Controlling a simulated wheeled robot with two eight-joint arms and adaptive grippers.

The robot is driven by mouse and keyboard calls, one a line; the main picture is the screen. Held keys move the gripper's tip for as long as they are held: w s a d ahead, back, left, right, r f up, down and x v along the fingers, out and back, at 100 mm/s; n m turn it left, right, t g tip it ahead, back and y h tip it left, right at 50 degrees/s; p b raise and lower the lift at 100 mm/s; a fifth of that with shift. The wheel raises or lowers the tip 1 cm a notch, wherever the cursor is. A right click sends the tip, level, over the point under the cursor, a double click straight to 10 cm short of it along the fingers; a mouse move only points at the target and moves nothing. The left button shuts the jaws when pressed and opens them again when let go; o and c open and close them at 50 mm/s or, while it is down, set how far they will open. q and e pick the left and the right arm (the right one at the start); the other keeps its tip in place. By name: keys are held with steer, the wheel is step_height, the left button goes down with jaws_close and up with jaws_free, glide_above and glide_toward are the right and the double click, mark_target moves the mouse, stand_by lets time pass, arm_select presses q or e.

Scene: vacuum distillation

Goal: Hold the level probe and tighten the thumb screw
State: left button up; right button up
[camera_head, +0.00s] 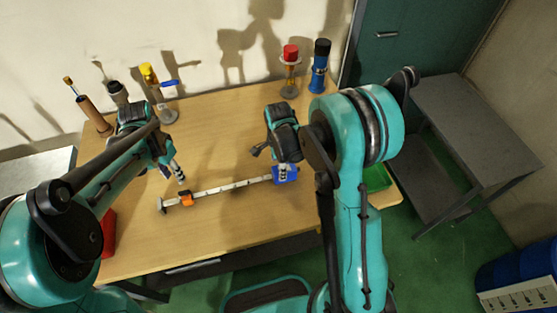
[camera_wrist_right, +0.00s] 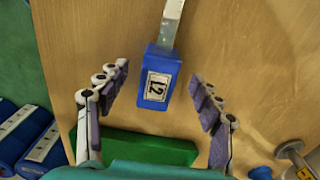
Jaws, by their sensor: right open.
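The level probe (camera_head: 232,187) lies across the table as a long, thin, pale bar. Its right end carries a blue block (camera_head: 291,175) and its left part an orange piece (camera_head: 186,199), with a small pale end piece at the far left. I cannot make out the thumb screw for certain. My right gripper (camera_head: 283,172) is over the blue block.
Red-capped (camera_head: 290,72) and blue (camera_head: 320,68) bottles stand at the back right. Several stoppered vessels stand at the back left. A green tray (camera_head: 378,178) is at the right edge, and a red object (camera_head: 108,232) at the left. The front middle of the table is clear.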

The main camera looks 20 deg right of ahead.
steer(key=shift+f, duration=2.25)
steer(key=shift+c, duration=0.4)
jaws_close()
